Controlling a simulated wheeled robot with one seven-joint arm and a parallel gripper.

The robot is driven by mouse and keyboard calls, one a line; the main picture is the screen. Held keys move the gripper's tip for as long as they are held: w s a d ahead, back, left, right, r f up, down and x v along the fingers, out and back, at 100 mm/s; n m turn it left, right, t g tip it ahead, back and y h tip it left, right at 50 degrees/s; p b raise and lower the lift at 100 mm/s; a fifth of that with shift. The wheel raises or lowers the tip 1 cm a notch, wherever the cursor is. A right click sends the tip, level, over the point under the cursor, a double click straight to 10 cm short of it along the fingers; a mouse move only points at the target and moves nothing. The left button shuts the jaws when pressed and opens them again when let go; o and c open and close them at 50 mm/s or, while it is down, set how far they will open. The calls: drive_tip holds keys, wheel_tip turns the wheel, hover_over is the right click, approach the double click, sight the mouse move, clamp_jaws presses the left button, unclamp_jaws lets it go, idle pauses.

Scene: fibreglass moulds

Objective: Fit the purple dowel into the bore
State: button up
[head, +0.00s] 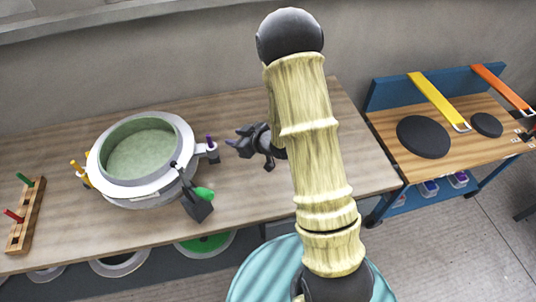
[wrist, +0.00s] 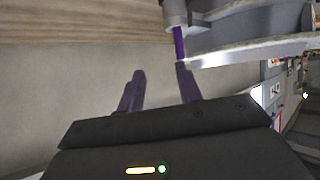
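The purple dowel (head: 209,140) stands upright in the lug (head: 207,150) on the right side of a round white mould (head: 178,180). Its upper part sticks out; its lower end is hidden in the lug. In the wrist view the dowel (wrist: 179,42) projects from the grey lug (wrist: 176,14), close to the tip of the right-hand finger. My gripper (head: 234,138) is just right of the dowel, fingers apart and nothing between them. In the wrist view, my gripper (wrist: 160,69) also shows empty. I cannot tell whether the right-hand finger touches the dowel.
A wooden rack (head: 25,222) holds green and red pegs. The bench (head: 250,205) is clear right of the mould.

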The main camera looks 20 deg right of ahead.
drive_tip(key=s+d+r+m+g+h, duration=0.3)
drive_tip(key=s+d+r+m+h, duration=0.1)
drive_tip(key=s+d+r+h, duration=0.25)
drive_tip(key=s+r+m+g, duration=0.2)
drive_tip(key=s, duration=0.5)
drive_tip(key=s+d+r+m+g, duration=0.1)
drive_tip(key=s+r+g, duration=0.1)
drive_tip(key=s, duration=0.4)
drive_tip(key=shift+s+r+m, duration=0.35)
drive_tip(key=shift+s+m, duration=0.05)
drive_tip(key=shift+w+d, duration=0.1)
drive_tip(key=shift+d, duration=0.1)
